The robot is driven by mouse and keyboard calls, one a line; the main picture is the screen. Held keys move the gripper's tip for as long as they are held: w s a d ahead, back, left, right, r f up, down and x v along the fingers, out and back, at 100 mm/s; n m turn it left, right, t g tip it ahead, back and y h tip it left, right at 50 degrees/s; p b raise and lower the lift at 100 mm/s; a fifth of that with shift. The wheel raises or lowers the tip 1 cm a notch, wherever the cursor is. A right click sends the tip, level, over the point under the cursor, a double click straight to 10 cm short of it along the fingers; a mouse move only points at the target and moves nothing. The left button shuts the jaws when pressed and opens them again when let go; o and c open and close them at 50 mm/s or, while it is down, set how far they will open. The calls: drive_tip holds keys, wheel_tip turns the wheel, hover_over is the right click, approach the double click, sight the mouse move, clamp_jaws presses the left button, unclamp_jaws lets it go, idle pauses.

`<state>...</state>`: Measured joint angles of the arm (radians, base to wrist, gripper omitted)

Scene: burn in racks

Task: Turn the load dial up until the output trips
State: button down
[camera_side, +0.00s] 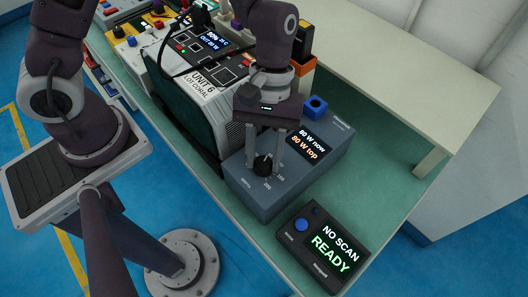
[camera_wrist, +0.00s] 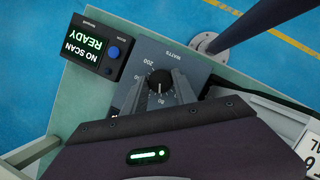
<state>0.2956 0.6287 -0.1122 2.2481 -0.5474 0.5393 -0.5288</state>
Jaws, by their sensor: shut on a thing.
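The load dial is a black knob (camera_side: 263,165) on top of a blue-grey load box (camera_side: 240,190). It also shows in the wrist view (camera_wrist: 159,76), with a watt scale printed around it. My gripper (camera_side: 264,156) points down over the dial, and its two fingers are shut on the knob from either side. The load box display (camera_side: 309,144) reads "80 W now" and "80 W top". Unit 6 (camera_side: 192,100), a larger box with a screen (camera_side: 210,41), stands behind and left of the load box. Its smaller screen text is partly hard to read.
A scanner box (camera_side: 323,245) reading "NO SCAN READY" lies near the bench's front corner. A blue socket-like block (camera_side: 315,106) sits on the back of the load box. The green bench top (camera_side: 385,150) is clear to the right.

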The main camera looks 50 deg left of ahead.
sight(272, 157)
drive_tip(key=m+y, duration=0.1)
drive_tip(key=m, duration=0.3)
drive_tip(key=shift+g, duration=0.3)
drive_tip(key=c, duration=1)
unclamp_jaws()
drive_tip(key=v, duration=0.7)
drive_tip(key=shift+w+d, duration=0.1)
drive_tip(key=shift+d, duration=0.1)
drive_tip(key=shift+r, duration=0.1)
